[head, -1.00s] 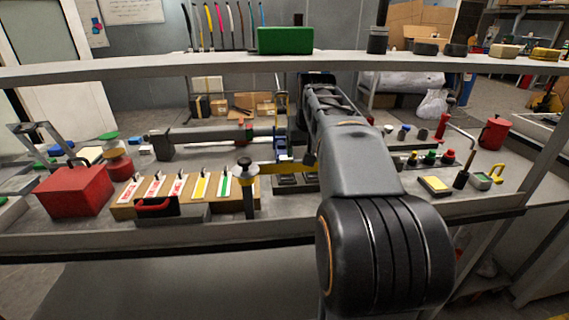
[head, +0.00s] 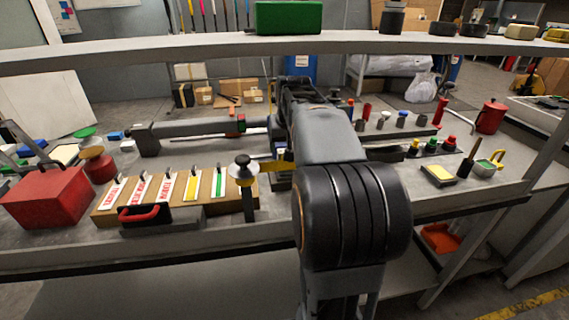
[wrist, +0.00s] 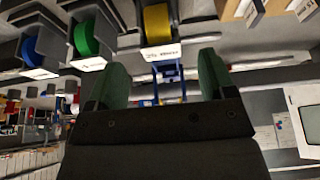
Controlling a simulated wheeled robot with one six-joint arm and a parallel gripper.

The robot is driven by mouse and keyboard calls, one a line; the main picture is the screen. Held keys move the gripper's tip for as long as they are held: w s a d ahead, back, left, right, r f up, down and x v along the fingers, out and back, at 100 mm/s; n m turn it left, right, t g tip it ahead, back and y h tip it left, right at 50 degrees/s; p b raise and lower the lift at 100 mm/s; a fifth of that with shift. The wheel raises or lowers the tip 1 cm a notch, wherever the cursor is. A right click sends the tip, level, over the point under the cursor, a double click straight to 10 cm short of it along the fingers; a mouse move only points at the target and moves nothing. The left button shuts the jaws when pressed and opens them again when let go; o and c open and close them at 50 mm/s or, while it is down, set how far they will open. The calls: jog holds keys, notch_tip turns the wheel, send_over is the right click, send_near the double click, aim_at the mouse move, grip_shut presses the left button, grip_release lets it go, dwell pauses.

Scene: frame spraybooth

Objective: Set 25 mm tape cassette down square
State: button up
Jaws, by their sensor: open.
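In the wrist view my gripper (wrist: 163,82) is open, with its two green-padded fingers apart and nothing held between them. Just beyond the fingertips, a yellow tape roll in a dark cassette (wrist: 158,25) with a white label shows at the top of the picture. To its left are a green roll cassette (wrist: 85,38) and a blue roll cassette (wrist: 33,50), also dark-cased and labelled. In the head view my arm hides the gripper and cassettes.
A shelf beam (head: 200,49) crosses above the bench. A wooden block with coloured strips (head: 180,200), a red box (head: 45,197) and a black-knobbed post (head: 246,190) stand left of my arm. A yellow pad (head: 440,175) and a red can (head: 491,116) are at right.

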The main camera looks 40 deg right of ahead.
jog(key=shift+b+x, duration=0.4)
jog(key=shift+x, duration=2.65)
jog(key=c, duration=1)
